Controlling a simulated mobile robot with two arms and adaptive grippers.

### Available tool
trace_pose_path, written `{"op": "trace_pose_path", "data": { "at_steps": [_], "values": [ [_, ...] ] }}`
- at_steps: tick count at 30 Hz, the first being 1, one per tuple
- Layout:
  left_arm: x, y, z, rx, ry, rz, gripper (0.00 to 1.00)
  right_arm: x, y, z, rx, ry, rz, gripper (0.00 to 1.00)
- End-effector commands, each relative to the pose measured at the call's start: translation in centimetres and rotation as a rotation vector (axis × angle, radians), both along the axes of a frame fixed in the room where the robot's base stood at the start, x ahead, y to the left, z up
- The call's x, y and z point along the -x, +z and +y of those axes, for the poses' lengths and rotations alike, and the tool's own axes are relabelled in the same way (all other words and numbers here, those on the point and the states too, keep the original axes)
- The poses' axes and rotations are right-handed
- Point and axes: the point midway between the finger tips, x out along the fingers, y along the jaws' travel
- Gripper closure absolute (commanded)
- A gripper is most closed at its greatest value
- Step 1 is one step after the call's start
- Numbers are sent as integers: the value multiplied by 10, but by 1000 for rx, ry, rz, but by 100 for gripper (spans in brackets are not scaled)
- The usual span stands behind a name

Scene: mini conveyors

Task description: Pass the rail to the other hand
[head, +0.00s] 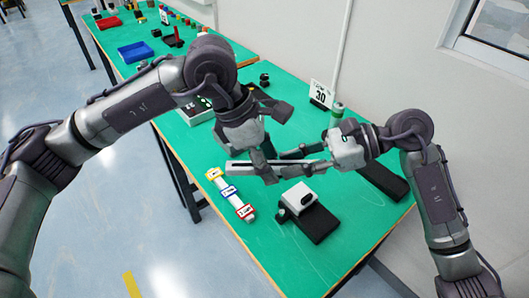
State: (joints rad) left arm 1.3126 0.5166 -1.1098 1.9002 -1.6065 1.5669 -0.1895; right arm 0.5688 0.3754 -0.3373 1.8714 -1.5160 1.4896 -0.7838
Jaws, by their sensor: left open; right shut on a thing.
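The rail (246,168) is a slim, pale grey bar held roughly level above the green table. My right gripper (305,163) is shut on the rail towards its right end. My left gripper (266,168) is open, pointing down at the middle of the rail. Its fingers appear to be on either side of the bar; I cannot tell whether they touch it. The fingers hide part of the rail.
A white strip with yellow, blue and red labelled blocks (231,194) lies on the green table (255,240). A mini conveyor with a white box (298,197) stands below my grippers. A "30" sign (320,94) stands behind. The front of the table is clear.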

Motion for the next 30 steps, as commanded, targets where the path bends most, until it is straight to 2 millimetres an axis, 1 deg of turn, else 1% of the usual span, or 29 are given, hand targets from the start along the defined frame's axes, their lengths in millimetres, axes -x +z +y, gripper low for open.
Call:
{"op": "trace_pose_path", "data": {
  "at_steps": [4,5,12,14,15,17,18,20,21,23,30],
  "values": [
    [0,0,0,0,0,0,44,0,1,0,-1,0,-1,100],
    [0,0,0,0,0,0,47,0,1,0,-1,0,-1,100],
    [0,0,0,0,0,0,87,0,1,0,-1,0,-1,100],
    [0,0,0,0,0,0,97,0,1,0,-1,0,-1,100],
    [0,0,0,0,0,0,100,0,1,0,-1,0,-1,100],
    [0,1,0,0,0,0,100,0,1,0,-1,0,-1,100],
    [0,1,0,1,0,-1,100,0,1,0,-1,0,-1,70],
    [0,1,0,1,-1,-1,100,0,1,0,-1,0,-1,60],
    [0,1,0,1,-1,-1,100,0,1,0,-1,0,-1,54],
    [0,1,0,1,-1,-1,100,0,1,0,-1,0,-1,44],
    [0,1,0,1,0,-1,100,0,0,0,0,0,0,44]
  ]
}}
